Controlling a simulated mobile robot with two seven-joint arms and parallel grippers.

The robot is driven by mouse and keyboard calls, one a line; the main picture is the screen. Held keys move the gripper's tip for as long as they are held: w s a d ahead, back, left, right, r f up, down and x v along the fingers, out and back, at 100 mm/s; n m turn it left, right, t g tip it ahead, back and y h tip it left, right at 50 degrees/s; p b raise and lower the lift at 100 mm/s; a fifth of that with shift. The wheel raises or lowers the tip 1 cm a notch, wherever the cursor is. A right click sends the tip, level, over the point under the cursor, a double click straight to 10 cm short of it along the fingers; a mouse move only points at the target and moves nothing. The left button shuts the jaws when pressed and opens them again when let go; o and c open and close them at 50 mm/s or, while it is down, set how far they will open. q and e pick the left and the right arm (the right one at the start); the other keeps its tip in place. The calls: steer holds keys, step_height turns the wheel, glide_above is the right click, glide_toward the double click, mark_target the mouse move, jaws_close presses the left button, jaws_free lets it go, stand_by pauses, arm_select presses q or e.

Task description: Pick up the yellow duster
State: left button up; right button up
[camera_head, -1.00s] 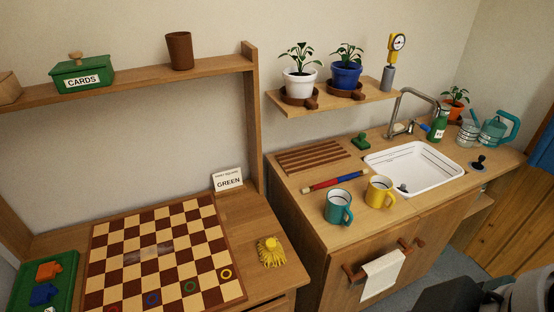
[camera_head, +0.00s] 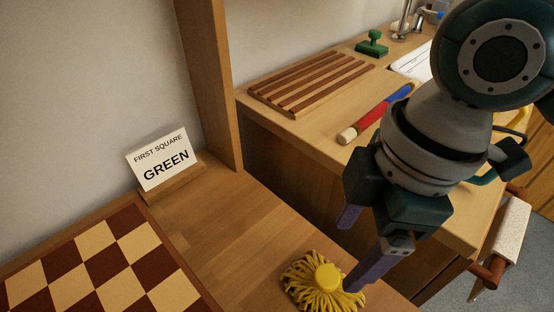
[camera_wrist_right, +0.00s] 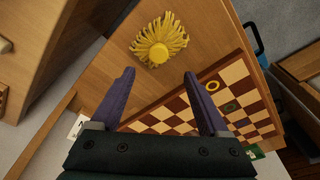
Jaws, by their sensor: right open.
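The yellow duster (camera_head: 321,283), with a round yellow knob and stringy fringe, lies on the wooden desk near its right front edge. It also shows in the right wrist view (camera_wrist_right: 159,47), beyond the fingertips and a little left of the middle between them. My right gripper (camera_head: 360,250) is open and empty, above and just right of the duster in the head view. Its two purple fingers are spread apart in the right wrist view (camera_wrist_right: 158,75), with nothing between them but the desk top. My left gripper is in no view.
A chessboard (camera_head: 95,262) lies left of the duster. A card reading "FIRST SQUARE GREEN" (camera_head: 163,160) stands behind it. The counter at the right holds a slatted wooden rack (camera_head: 311,82), a red and blue rod (camera_head: 379,112) and a green stamp-like object (camera_head: 372,44). A gap separates desk and counter.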

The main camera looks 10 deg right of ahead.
steer(key=b, duration=0.2)
glide_above(328, 275)
steer(key=d, duration=0.1)
steer(key=f, duration=0.5)
steer(key=shift+s+d, duration=0.1)
steer(key=shift+s, duration=0.3)
steer(key=f, duration=0.1)
steer(key=f+b, duration=0.1)
steer(key=f, duration=0.1)
steer(key=a+f+b, duration=0.1)
steer(key=f, duration=0.1)
steer(key=shift+w+a+f, duration=0.1)
steer(key=shift+w+f, duration=0.05)
steer(key=shift+w, duration=0.2)
steer(key=shift+c, duration=0.4)
steer(key=shift+c, duration=0.7)
jaws_close()
